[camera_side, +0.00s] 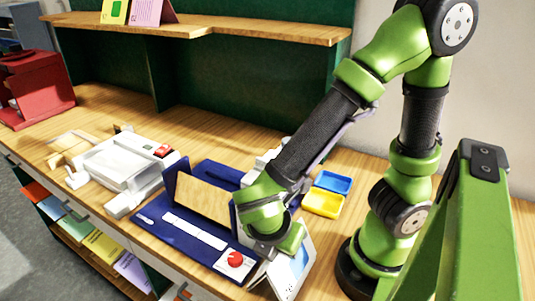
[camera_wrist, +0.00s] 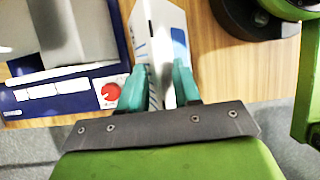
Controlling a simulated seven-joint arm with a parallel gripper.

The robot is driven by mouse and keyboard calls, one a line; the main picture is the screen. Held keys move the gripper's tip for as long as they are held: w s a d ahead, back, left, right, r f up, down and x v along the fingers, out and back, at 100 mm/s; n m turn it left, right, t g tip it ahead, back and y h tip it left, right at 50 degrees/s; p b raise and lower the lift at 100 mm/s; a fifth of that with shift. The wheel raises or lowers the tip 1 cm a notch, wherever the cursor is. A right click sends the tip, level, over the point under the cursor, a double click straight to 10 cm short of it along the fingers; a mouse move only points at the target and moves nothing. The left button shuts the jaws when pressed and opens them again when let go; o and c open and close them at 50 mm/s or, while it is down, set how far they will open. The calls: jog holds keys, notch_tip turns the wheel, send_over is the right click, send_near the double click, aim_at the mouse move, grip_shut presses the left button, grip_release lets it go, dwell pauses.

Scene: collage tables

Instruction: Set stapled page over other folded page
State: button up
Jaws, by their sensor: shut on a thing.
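My gripper (camera_wrist: 160,88) is shut on a white folded page with blue markings (camera_wrist: 158,35), its teal fingers on either side of it. In the side view the held page (camera_side: 299,262) hangs at the front edge of the table, right of the navy station, partly hidden by my gripper (camera_side: 275,250). It is tilted, with its fold towards the top. No staple can be made out. Two other folded pages stand on the upper shelf: a yellow one with a green square (camera_side: 115,11) and a pink-purple one (camera_side: 148,13).
A white machine (camera_side: 125,165) and a red machine (camera_side: 35,85) stand left.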

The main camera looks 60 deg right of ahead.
jog(key=shift+f, duration=0.35)
jog(key=o, duration=0.9)
jog(key=shift+v, duration=3)
